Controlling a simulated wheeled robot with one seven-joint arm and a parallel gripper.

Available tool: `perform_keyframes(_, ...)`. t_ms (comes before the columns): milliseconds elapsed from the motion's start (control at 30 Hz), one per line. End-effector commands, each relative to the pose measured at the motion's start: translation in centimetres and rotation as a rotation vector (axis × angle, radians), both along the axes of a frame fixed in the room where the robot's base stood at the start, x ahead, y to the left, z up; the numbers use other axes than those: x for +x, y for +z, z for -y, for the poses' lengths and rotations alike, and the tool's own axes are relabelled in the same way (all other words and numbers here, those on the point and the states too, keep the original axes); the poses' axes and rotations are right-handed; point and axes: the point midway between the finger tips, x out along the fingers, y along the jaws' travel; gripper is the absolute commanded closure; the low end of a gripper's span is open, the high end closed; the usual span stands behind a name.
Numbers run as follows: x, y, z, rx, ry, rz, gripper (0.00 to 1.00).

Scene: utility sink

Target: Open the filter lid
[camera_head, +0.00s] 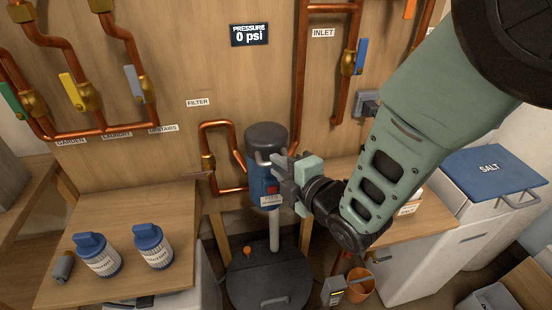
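The filter housing (259,180) is an upright blue cylinder with a dark grey rounded top (266,136). It stands in front of the wooden wall, between copper pipes, to the lower right of the FILTER label (198,102). A small red part (272,190) and a pale label (270,201) show on its front. My gripper (271,162) reaches in from the right, with its fingers at the housing's upper front, just below the dark top. The fingers overlap the housing in the picture. I cannot tell whether they touch it, or how far apart they are.
The pressure display (249,34) reads 0 psi. Copper pipes with coloured valve handles line the wall. Two blue-capped bottles (153,246) stand on the left wooden top (60,290). A dark round cover (262,290) lies below. An orange bucket (361,285) is at lower right.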

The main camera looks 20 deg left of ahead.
Motion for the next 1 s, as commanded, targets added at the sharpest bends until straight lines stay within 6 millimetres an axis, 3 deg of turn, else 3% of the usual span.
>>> perform_keyframes(200, 1.3, -0.5, -1.8, 0.0, 0.0, 0.0, 0.79)
perform_keyframes(533, 1.5, -0.6, -2.1, -0.001, 0.0, -0.001, 0.79)
perform_keyframes(567, 1.5, -0.6, -2.1, -0.001, 0.0, -0.001, 0.82)
perform_keyframes(633, 1.5, -0.6, -2.1, -0.001, 0.0, -0.001, 1.0)
perform_keyframes(1000, 1.6, 0.2, -2.2, -0.015, 0.0, -0.025, 1.0)
